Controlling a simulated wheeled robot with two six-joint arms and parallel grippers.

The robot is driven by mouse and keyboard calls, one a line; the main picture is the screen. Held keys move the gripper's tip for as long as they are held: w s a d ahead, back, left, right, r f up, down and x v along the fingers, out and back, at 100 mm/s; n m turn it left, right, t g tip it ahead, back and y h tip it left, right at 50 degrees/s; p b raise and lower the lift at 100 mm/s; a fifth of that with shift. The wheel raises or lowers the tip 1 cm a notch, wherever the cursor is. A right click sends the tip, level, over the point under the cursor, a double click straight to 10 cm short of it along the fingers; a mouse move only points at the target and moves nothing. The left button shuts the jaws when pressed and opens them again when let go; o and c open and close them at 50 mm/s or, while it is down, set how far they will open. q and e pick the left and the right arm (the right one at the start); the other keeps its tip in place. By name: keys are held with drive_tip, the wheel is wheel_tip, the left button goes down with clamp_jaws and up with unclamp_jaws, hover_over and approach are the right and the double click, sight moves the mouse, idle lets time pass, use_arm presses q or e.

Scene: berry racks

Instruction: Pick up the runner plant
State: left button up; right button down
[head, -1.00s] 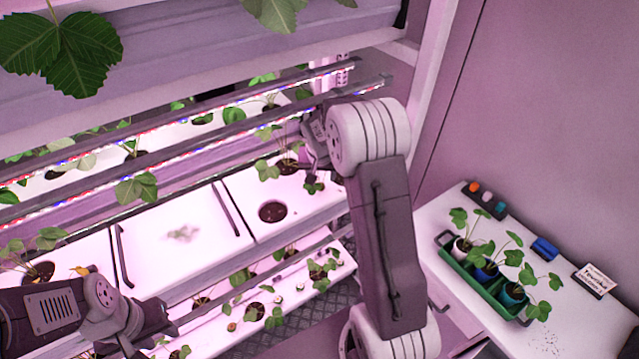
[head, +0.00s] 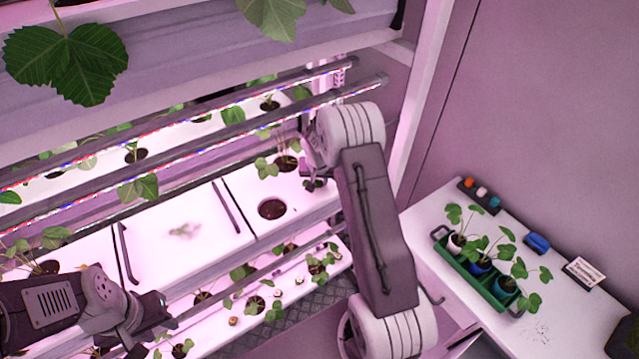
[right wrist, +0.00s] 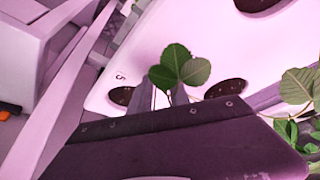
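A small plant with three round green leaves (right wrist: 180,66) stands at my right gripper (right wrist: 160,97) in the right wrist view. The two right fingers show apart behind its leaves, with pale panel between them. The leaves hide the stem, so I cannot tell whether the fingers touch it. In the head view leaves (head: 314,184) show just below my right wrist, whose arm hides the fingertips. I cannot tell for certain which plant is the runner. My left gripper (head: 155,325) is at the lower left over the lower rack, its fingertips unclear.
The white shelf panel has an empty dark hole (head: 271,209) and another plant (head: 286,163) close by. Light bars (head: 200,135) cross above the shelf. At right, a table (head: 590,320) carries a green tray (head: 484,285) of potted plants, a blue object (head: 537,243) and a sign (head: 584,271).

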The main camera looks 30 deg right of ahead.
sight(321, 182)
idle(0.3)
drive_tip(key=shift+w+r, duration=0.1)
drive_tip(key=shift+r, duration=0.1)
drive_tip(key=r, duration=0.2)
drive_tip(key=r+b, duration=0.1)
drive_tip(key=r, duration=0.1)
drive_tip(key=shift+d, duration=0.2)
drive_tip(key=s+d+r+b, duration=0.2)
drive_tip(key=s+d+r, duration=0.4)
drive_tip(key=s, duration=0.3)
drive_tip(key=shift+d+r+b, duration=0.3)
drive_tip(key=shift+d, duration=0.2)
drive_tip(key=c, duration=2)
unclamp_jaws()
clamp_jaws()
drive_tip(key=shift+s, duration=0.1)
